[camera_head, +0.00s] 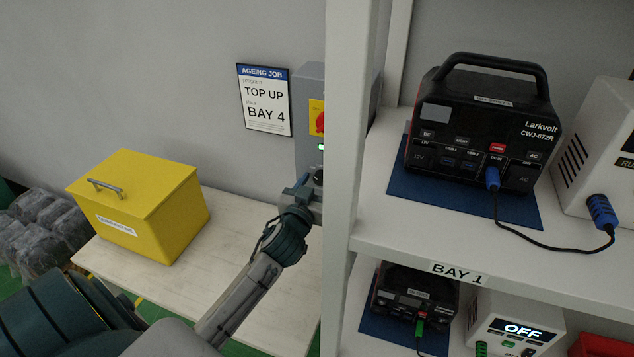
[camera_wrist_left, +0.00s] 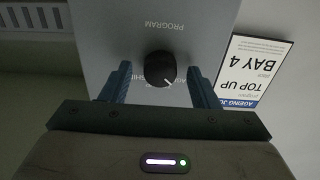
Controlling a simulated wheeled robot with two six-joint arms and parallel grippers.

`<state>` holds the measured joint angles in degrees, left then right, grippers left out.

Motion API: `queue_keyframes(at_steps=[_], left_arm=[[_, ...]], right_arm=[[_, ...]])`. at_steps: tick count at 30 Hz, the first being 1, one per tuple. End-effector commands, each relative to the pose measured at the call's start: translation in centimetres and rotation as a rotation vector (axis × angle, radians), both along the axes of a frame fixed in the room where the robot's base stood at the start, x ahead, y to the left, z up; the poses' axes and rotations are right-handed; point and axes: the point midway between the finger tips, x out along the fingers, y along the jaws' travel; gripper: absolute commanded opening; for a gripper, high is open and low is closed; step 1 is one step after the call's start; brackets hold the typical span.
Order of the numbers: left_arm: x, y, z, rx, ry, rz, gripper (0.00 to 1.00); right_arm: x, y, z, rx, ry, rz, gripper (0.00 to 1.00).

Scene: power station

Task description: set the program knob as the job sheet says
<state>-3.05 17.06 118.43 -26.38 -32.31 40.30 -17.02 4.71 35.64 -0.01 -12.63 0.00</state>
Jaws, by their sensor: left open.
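The job sheet (camera_head: 264,100) on the wall reads AGEING JOB, program TOP UP, place BAY 4. It also shows upside down in the left wrist view (camera_wrist_left: 252,68). The black program knob (camera_wrist_left: 160,68) sits on a grey panel (camera_wrist_left: 115,42) under an upside-down PROGRAM label. Its white mark points to the lower right in that view. Other lettering around the knob is partly hidden. My left gripper (camera_wrist_left: 160,88) is open, with a finger on either side of the knob and visible gaps. In the head view my left gripper (camera_head: 304,193) is at the grey box (camera_head: 309,130), partly cut off by the shelf post.
A white shelf post (camera_head: 342,150) stands just right of my left gripper. A yellow box (camera_head: 140,210) sits on the pale bench (camera_head: 225,235). The shelf labelled BAY 1 (camera_head: 457,273) holds a black power station (camera_head: 480,125) cabled to a white unit (camera_head: 598,150).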

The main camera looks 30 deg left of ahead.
Motion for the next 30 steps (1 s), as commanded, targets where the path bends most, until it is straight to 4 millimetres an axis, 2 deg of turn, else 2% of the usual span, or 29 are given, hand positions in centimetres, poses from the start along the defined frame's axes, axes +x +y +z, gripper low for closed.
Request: queue_keyframes(at_steps=[5, 9, 12, 22, 30], left_arm=[[-0.01, 0.00, -0.05, 0.000, 0.000, 0.000, 0.55], [-0.03, -0.01, -0.05, 0.000, 0.000, 0.000, 0.28], [-0.03, -0.01, -0.04, 0.000, 0.000, 0.000, 0.11], [-0.04, -0.01, 0.02, 0.043, 0.010, 0.000, 0.11], [-0.01, 0.02, 0.09, 0.206, 0.050, 0.001, 0.11]], right_arm=[[-0.20, 0.01, -0.04, 0.000, 0.002, 0.000, 0.36], [-0.28, 0.02, -0.05, 0.000, 0.003, 0.000, 0.36], [-0.35, 0.05, -0.06, 0.001, 0.004, 0.000, 0.36], [-0.43, 0.39, 0.14, 0.004, 0.005, -0.001, 0.36], [-0.45, 0.41, 0.86, 0.004, 0.005, -0.002, 0.36]])
